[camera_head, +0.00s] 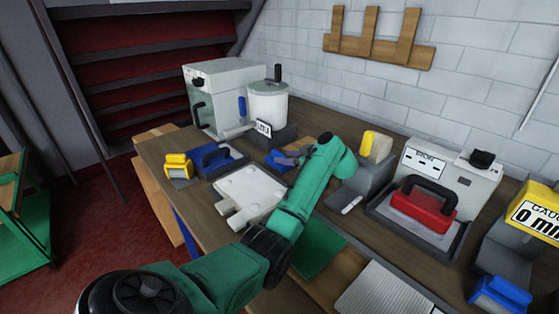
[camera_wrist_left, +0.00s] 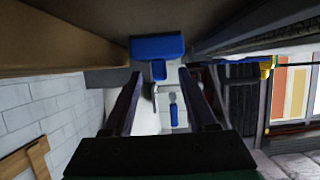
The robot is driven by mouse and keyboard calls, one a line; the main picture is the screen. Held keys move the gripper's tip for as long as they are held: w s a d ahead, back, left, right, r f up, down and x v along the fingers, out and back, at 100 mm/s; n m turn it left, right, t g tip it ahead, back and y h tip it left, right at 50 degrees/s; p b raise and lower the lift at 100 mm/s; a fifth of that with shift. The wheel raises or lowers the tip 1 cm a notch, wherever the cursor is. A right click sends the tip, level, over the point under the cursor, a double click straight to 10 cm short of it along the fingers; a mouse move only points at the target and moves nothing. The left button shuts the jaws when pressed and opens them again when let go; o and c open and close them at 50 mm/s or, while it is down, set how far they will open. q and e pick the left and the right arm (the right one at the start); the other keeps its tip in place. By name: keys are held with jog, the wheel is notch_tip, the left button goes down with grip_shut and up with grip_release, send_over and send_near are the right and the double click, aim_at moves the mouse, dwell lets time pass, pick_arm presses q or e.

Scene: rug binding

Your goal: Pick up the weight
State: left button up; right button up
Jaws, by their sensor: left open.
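A blue block with a dark handle (camera_head: 217,158), which looks like the weight, sits in a dark tray at the back left of the bench. In the left wrist view, which is upside down, a blue block (camera_wrist_left: 157,47) shows ahead of the fingers; it seems to be the same one. My left gripper (camera_head: 280,158) is right of the handled block in the head view, low over the bench. In the wrist view its two fingers (camera_wrist_left: 160,72) stand apart with nothing clearly held between them. My green forearm hides part of the bench. My right gripper is out of view.
A white machine (camera_head: 222,98) and a white canister (camera_head: 267,103) stand behind. A yellow block (camera_head: 178,165) is at the left edge and a pale plate (camera_head: 250,193) in front. A red block with black handle (camera_head: 423,203) sits in a tray to the right.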

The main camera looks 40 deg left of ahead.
pick_arm(q)
jog(key=shift+x, duration=1.1)
jog(key=shift+d, duration=0.15)
grip_shut()
jog(key=shift+r, duration=0.1)
jog(key=shift+r, duration=0.1)
dwell(0.3)
